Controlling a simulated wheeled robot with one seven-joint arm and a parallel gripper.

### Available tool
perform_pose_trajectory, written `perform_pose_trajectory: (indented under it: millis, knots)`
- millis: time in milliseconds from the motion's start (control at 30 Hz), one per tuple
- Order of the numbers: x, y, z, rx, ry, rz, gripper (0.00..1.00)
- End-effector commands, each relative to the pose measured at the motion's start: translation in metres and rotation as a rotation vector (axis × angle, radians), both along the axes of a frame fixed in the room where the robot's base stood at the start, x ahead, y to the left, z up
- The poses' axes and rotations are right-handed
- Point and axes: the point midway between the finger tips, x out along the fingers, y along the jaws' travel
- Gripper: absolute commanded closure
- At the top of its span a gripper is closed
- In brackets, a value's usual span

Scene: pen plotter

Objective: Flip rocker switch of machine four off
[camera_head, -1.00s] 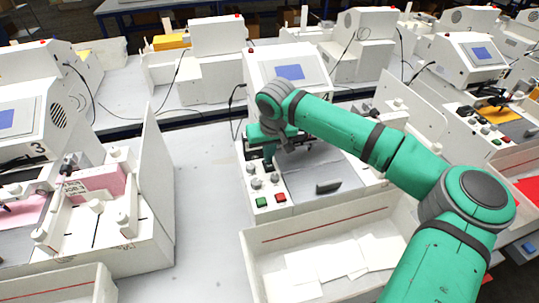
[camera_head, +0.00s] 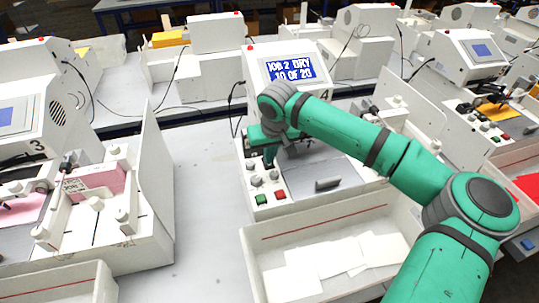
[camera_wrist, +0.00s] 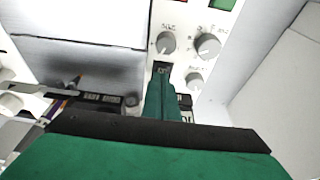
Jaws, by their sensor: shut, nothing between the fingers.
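Machine four (camera_head: 292,188) stands in the middle of the head view. Its screen (camera_head: 290,68) is lit and reads "JOB 2 DRY 10 OF 20". My gripper (camera_head: 269,163) is shut and empty, pointing down at the machine's left control strip. In the wrist view the shut fingers (camera_wrist: 161,78) reach the white panel beside several grey knobs (camera_wrist: 207,45). A small black part with pale marks shows right at the fingertips; I cannot tell whether it is the rocker switch. Another dark part (camera_wrist: 185,101) shows just right of the fingers. The rocker's position is not readable.
A green button (camera_head: 261,199) and a red button (camera_head: 279,195) sit at the panel's front. A white tray with paper (camera_head: 250,240) stands before the machine. Machine three (camera_head: 30,130) is on the left. Bare table (camera_head: 205,190) lies between them.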

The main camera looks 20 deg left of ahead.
Motion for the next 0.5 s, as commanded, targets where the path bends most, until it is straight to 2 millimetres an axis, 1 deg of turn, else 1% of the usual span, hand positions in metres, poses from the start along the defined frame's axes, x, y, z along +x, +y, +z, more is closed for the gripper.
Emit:
perform_pose_trajectory:
  millis: [67, 167, 300, 500]
  knots:
    - [0.0, 0.0, 0.004, 0.001, 0.0, 0.001, 1.0]
    - [-0.001, 0.001, 0.015, 0.002, -0.001, 0.002, 1.0]
    - [-0.004, 0.0, 0.04, 0.004, -0.001, 0.005, 1.0]
    - [-0.017, -0.007, 0.081, 0.002, -0.002, 0.008, 1.0]
